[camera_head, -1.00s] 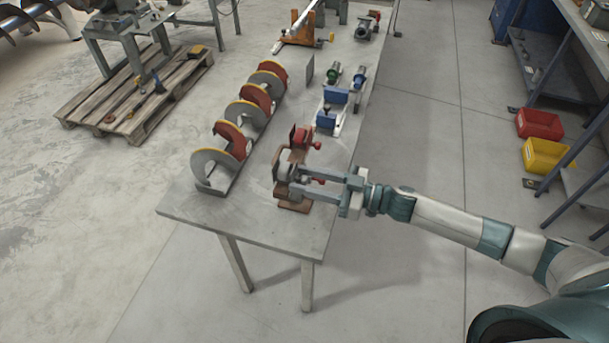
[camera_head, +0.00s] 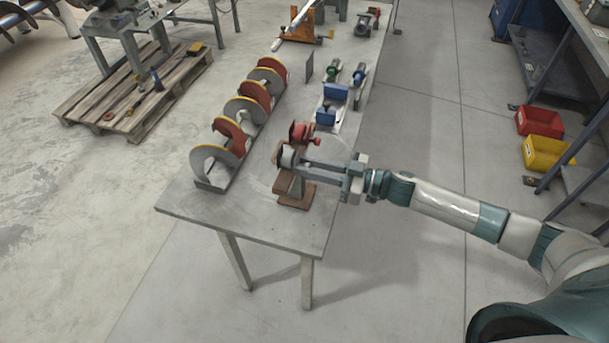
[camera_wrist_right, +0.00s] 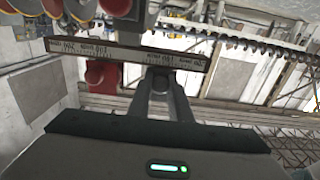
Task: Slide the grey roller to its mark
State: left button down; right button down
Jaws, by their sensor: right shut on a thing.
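The grey roller (camera_head: 287,156) is a pale, short cylinder on a brown positioner (camera_head: 297,197) near the front of the grey table. My right gripper (camera_head: 295,164) comes in from the right, with its fingers at the roller and shut on it. In the right wrist view the fingers (camera_wrist_right: 162,88) meet at a dark grey part below a brown labelled bar (camera_wrist_right: 130,52); the label text is too small to read surely. A red roller or clamp with a red knob (camera_head: 302,134) sits just behind the grey roller. My left gripper is out of view.
Red and grey auger flights (camera_head: 240,118) stand along the table's left side. A blue clamp fixture (camera_head: 333,103) and a green-ended part (camera_head: 334,68) lie farther back. Bare table top (camera_head: 240,208) is at the front left. Red (camera_head: 539,122) and yellow (camera_head: 546,154) bins are at the right.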

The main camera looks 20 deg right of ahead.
jog(key=shift+w+d, duration=0.45)
jog(key=shift+w, duration=0.25)
jog(key=c, duration=1.6)
grip_release()
jog(key=shift+c, duration=0.2)
jog(key=shift+s, duration=0.1)
jog(key=shift+d+f, duration=0.1)
jog(key=b+v, duration=0.6)
jog(key=v, duration=1.1)
jog(key=shift+s, duration=0.2)
